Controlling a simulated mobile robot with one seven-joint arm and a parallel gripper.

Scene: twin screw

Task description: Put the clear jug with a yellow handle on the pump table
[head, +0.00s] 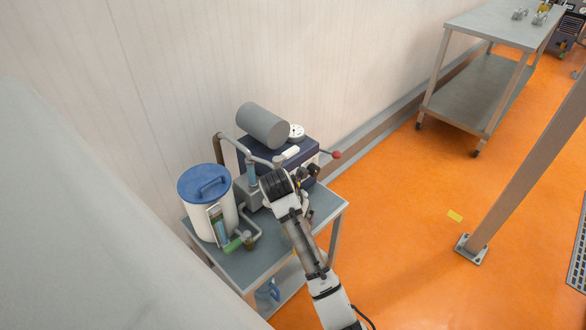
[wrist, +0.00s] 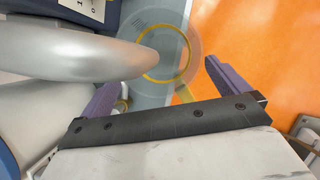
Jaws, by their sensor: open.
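The clear jug (wrist: 190,48) shows in the wrist view as a see-through round shape with a yellow ring. A yellow strip, apparently its handle, lies between my fingers. It overlaps the grey tabletop and the orange floor beyond its edge; I cannot tell whether its base touches the table. My gripper (wrist: 165,74) is open, with one purple finger on each side of the yellow strip. In the head view my gripper (head: 309,174) is over the right part of the pump table (head: 262,262). I cannot make out the jug there, behind my arm.
On the pump table, a white canister with a blue lid (head: 204,184) stands left, and a dark blue pump with a grey cylinder (head: 262,125) stands at the back. A silver pipe (wrist: 85,50) is close to my left finger. The table's front strip is mostly bare.

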